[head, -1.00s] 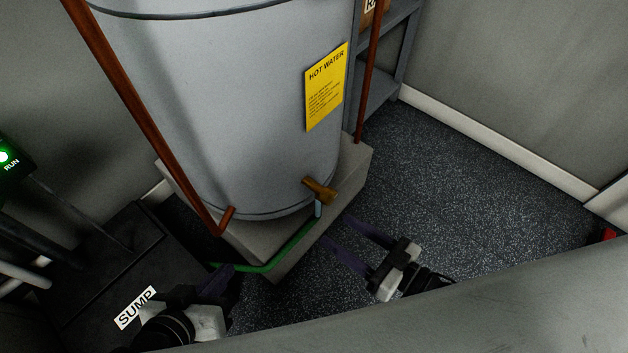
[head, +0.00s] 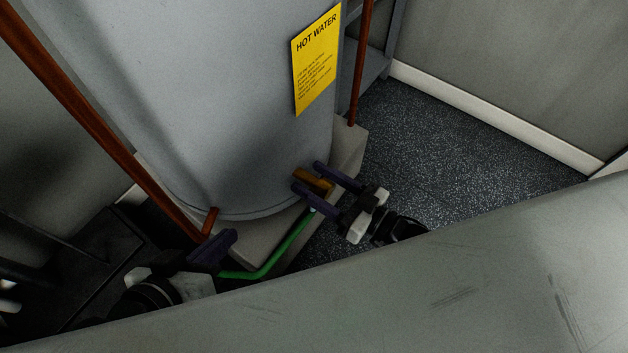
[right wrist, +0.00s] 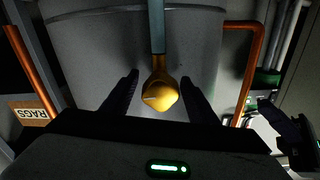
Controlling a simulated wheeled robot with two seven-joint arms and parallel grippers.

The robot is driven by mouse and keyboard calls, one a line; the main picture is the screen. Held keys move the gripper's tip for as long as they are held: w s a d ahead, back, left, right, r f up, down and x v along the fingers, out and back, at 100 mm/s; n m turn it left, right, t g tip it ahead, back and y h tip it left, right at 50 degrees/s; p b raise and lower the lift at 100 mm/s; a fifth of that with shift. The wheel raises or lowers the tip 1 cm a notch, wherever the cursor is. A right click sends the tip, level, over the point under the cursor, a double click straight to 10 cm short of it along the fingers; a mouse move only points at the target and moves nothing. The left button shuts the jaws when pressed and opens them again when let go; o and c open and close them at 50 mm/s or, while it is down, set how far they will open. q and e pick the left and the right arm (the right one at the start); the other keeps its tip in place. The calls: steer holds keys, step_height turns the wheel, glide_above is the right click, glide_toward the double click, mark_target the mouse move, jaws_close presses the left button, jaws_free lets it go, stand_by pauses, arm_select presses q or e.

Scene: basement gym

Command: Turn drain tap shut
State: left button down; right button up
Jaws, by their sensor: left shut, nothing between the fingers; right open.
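The brass drain tap (head: 314,181) juts from the foot of the grey hot water tank (head: 215,110). My right gripper (head: 307,176) is open, with one finger on each side of the tap. In the right wrist view the tap (right wrist: 160,93) sits between the open fingers (right wrist: 160,78), with a visible gap on each side. A pale blue piece (right wrist: 157,28) runs from the tap in that view; it is mostly hidden in the head view. My left gripper (head: 226,242) is shut and empty, low at the left near the green pipe (head: 268,270).
The tank stands on a concrete plinth (head: 349,150). A copper pipe (head: 95,115) runs down its left side, and another (head: 360,65) stands at the right. A large grey surface (head: 450,290) covers the lower foreground. Speckled floor (head: 460,150) is clear at the right.

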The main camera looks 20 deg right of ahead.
steer(key=shift+w+a, duration=0.15)
steer(key=shift+w, duration=0.1)
steer(key=c, duration=1.1)
